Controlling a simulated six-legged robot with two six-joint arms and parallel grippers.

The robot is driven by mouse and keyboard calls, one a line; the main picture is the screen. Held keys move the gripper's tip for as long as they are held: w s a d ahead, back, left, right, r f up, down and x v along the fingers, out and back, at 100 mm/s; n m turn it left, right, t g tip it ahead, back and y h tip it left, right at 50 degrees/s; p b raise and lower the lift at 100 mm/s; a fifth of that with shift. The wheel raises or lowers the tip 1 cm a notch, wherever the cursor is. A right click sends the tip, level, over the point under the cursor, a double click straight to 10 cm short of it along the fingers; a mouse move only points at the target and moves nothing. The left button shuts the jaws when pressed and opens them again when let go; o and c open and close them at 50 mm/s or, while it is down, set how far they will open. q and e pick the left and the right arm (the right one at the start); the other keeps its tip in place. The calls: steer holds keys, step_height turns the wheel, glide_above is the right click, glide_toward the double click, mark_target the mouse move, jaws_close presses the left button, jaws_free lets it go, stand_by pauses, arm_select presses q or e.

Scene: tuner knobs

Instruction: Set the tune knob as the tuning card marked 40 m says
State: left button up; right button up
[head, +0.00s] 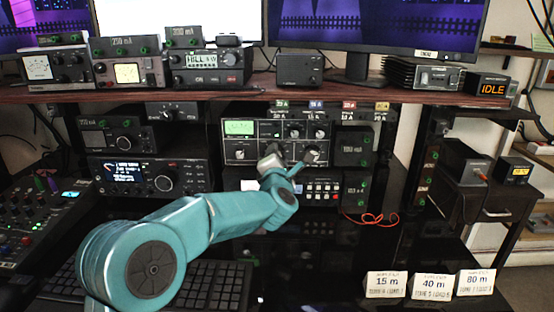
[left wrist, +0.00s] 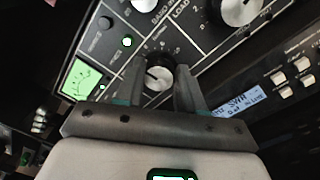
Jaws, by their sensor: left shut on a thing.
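The tuner (head: 265,129) stands under the shelf, with a lit green meter (head: 239,127) and several knobs on its dark front. My left gripper (head: 273,160) is at the lower middle of that front. In the left wrist view, its fingers (left wrist: 159,78) are shut on a small silver-faced knob (left wrist: 158,78), one finger on each side. The knob's scale is partly hidden, and its pointer's number is unclear. Lettering for BAND and LOAD shows above it. The 40 m card (head: 434,286) stands on the desk between the 15 m card (head: 386,284) and 80 m card (head: 475,282); its small print is not clearly legible.
A larger knob (left wrist: 238,10) is close above right of the gripper. A unit with a lit display (left wrist: 238,112) and push buttons sits below the tuner. A red cable (head: 372,218) lies at right. The glossy desk before the tuner is mostly clear.

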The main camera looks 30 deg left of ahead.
arm_select(q)
steer(key=shift+m, duration=0.6)
steer(key=o, duration=1)
steer(key=shift+o, duration=0.2)
steer(key=v, duration=1.6)
steer(key=shift+s+f, duration=0.1)
steer(key=shift+s, duration=0.05)
